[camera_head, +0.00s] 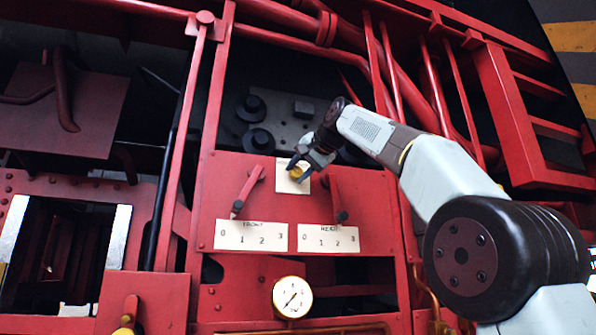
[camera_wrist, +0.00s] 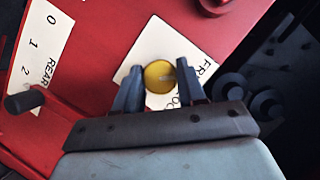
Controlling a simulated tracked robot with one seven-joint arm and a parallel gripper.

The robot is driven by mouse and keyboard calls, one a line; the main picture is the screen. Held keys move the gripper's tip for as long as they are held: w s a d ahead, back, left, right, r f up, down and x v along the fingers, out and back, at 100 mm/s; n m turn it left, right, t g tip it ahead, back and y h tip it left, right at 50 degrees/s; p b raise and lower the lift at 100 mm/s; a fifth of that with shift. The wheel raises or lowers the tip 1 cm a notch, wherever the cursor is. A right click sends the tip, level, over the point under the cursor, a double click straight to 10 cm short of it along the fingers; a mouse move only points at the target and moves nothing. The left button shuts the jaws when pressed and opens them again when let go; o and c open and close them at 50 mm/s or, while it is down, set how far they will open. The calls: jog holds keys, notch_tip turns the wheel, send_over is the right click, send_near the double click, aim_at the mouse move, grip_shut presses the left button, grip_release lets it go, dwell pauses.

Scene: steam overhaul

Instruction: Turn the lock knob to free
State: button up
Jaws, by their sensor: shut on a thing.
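The lock knob (camera_head: 296,172) is a small yellow round knob on a cream label plate (camera_head: 287,186) on the red panel. In the wrist view the knob (camera_wrist: 160,77) sits between my two dark fingers, with a faint mark on its face. My gripper (camera_head: 302,168) is shut on the knob. The label plate (camera_wrist: 150,45) shows in the wrist view with part of its lettering, "FR" and "LOC"; the rest is covered by my fingers and the knob.
Two levers stand on the panel, a left one (camera_head: 246,192) and a right one (camera_head: 338,200), above the FRONT scale (camera_head: 251,236) and REAR scale (camera_head: 328,238). A pressure gauge (camera_head: 292,297) is below. Red pipes and bars (camera_head: 400,70) run beside my arm.

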jog(key=shift+w+d+f, duration=0.1)
jog(key=shift+w+f, duration=0.05)
jog(key=o, duration=0.8)
jog(key=shift+w, duration=0.1)
jog(key=shift+o, duration=1.2)
jog(key=v, duration=1.4)
jog(key=shift+f, duration=0.1)
